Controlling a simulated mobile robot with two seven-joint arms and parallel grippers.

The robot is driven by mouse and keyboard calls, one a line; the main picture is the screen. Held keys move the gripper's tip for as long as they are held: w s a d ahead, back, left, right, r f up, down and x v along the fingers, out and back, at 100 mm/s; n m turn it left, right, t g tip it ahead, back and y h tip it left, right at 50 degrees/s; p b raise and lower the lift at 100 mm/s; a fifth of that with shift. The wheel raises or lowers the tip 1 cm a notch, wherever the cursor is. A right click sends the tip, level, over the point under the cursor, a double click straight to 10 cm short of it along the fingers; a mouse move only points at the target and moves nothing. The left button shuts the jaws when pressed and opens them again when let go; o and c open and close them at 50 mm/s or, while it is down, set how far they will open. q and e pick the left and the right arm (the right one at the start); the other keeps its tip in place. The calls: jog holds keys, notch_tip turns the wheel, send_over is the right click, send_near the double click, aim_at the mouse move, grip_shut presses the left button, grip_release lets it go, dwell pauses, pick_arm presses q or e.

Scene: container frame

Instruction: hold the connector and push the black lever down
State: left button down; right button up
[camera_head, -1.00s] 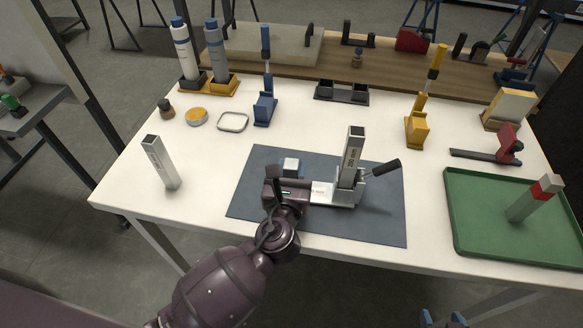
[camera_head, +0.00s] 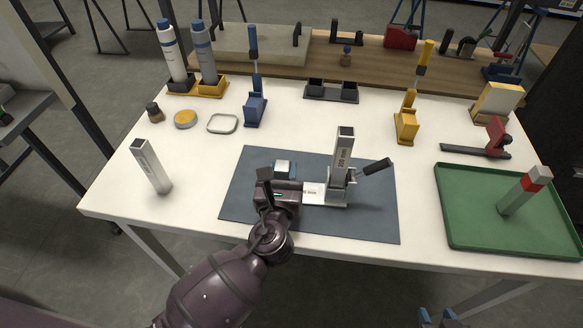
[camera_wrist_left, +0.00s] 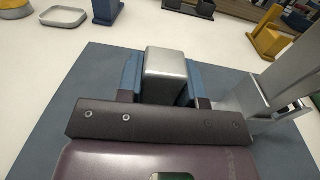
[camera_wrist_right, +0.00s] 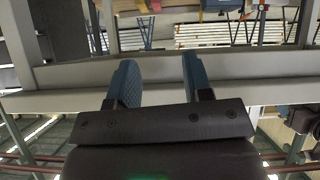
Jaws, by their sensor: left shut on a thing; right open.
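A tall silver-grey post (camera_head: 344,150) stands upright in a metal bracket (camera_head: 334,199) on the dark mat. A black lever (camera_head: 374,167) sticks out from the bracket to the right, tilted upward. My left gripper (camera_head: 283,172) is left of the post, shut on a silver block (camera_wrist_left: 165,75), which sits between its blue fingers in the left wrist view. I cannot tell whether this block is the connector. The blue fingertips of my right gripper (camera_head: 438,319) show at the bottom edge of the head view. In the right wrist view it is open and empty.
A green tray (camera_head: 460,245) with a red-banded grey post lies on the right. A loose silver tube (camera_head: 150,165) stands at the left. Clamps and bottles line the back. The mat (camera_head: 375,225) is clear in front of the bracket. The table's front edge crosses the right wrist view (camera_wrist_right: 70,101).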

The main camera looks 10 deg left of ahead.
jog(key=shift+w+r, duration=0.15)
jog(key=c, duration=0.5)
jog(key=w+a+y, duration=0.1)
jog(key=a, duration=0.1)
jog(key=w+a+r+g+y, duration=0.1)
jog(key=a, duration=0.2)
jog(key=w+a+r+y, duration=0.1)
jog(key=a, duration=0.2)
jog(key=shift+w+a, duration=0.2)
jog(key=shift+w, duration=0.15)
grip_shut()
jog(key=s+a+r+n+g+y, duration=0.1)
jog(key=s+a+r+g, duration=0.25)
jog(key=a, duration=0.35)
jog(key=s+a+r+n+g+y, duration=0.1)
jog(key=s+a+r+g, duration=0.15)
jog(key=a+g, duration=0.4)
jog(key=w+r+t+h, duration=0.2)
jog(key=w+r, duration=0.3)
jog(key=r, duration=0.3)
jog(key=w+r+n+t+h, duration=0.1)
jog(key=w+r+t+h, duration=0.1)
jog(key=w+r, duration=0.3)
jog(key=w+d+r+t+h, duration=0.1)
jog(key=w+r, duration=0.4)
jog(key=r, duration=0.8)
jog(key=shift+t+h, duration=0.5)
jog(key=shift+t, duration=0.2)
jog(key=shift+w, duration=0.1)
